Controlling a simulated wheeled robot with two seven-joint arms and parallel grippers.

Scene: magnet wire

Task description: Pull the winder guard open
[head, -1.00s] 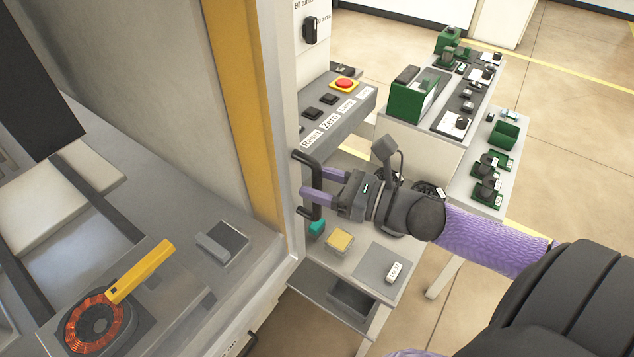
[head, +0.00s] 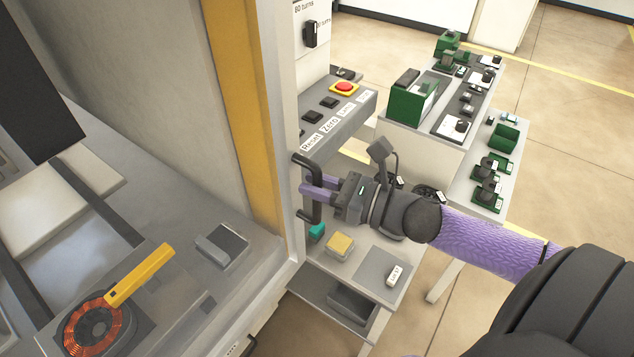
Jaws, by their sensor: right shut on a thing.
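The winder guard (head: 241,110) is a tall panel with a yellow edge strip and a pale frame, standing at the left-centre. A black bar handle (head: 306,160) is fixed upright on its frame's right side. My right gripper (head: 308,189) comes in from the right with its purple fingers closed around the handle's upright bar. The bar partly shows above and below the fingers. Inside the winder, a copper-wound ring (head: 74,335) sits on a dark block at the lower left, with a yellow bar (head: 140,273) beside it. My left gripper is not in view.
A grey control box (head: 340,118) with a red stop button (head: 345,87) stands just behind the handle. A side table with a yellow block (head: 340,245) and a teal piece (head: 317,231) lies below my right gripper. Benches with green fixtures (head: 411,98) stand at the back right.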

